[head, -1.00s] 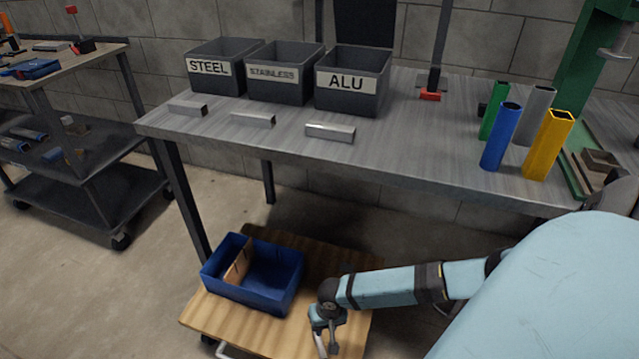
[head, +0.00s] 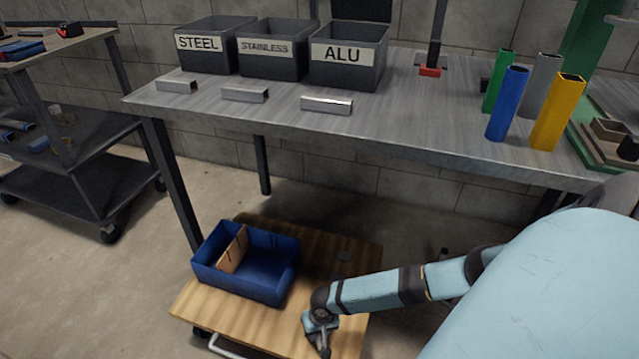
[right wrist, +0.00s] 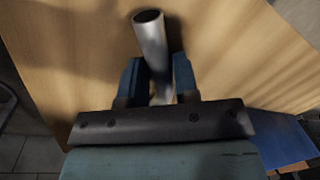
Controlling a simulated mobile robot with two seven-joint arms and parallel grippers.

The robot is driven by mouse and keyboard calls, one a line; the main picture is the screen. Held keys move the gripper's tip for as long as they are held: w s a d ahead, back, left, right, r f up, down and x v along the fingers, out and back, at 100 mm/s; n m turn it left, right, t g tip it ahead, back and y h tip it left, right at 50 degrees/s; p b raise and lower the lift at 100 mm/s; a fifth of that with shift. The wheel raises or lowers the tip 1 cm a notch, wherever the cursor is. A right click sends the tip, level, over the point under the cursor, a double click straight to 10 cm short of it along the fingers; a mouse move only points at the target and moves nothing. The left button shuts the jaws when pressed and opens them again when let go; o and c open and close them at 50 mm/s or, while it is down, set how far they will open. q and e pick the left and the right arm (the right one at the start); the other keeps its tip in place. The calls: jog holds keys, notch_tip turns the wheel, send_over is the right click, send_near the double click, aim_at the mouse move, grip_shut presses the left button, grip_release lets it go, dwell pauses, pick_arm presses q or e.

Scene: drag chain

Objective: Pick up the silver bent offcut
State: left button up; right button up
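The silver bent offcut (right wrist: 152,45) is a round metal tube in the right wrist view, its open end at the top. Its lower part runs between the fingers of my right gripper (right wrist: 160,72) and is partly hidden behind the gripper body. The fingers are close on both sides of it, with no clear gap. In the head view my right gripper (head: 321,338) is low over the front right part of the wooden cart top (head: 235,315); the offcut cannot be made out there. My left gripper is out of view.
A blue divided bin (head: 262,290) stands on the cart left of the gripper. The workbench (head: 400,120) above holds STEEL, STAINLESS and ALU boxes (head: 345,80), metal bars (head: 327,104) and coloured tubes (head: 507,105). A dark trolley (head: 75,175) stands at the left.

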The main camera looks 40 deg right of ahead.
jog(key=shift+c, duration=0.3)
grip_shut()
jog(key=shift+r, duration=0.1)
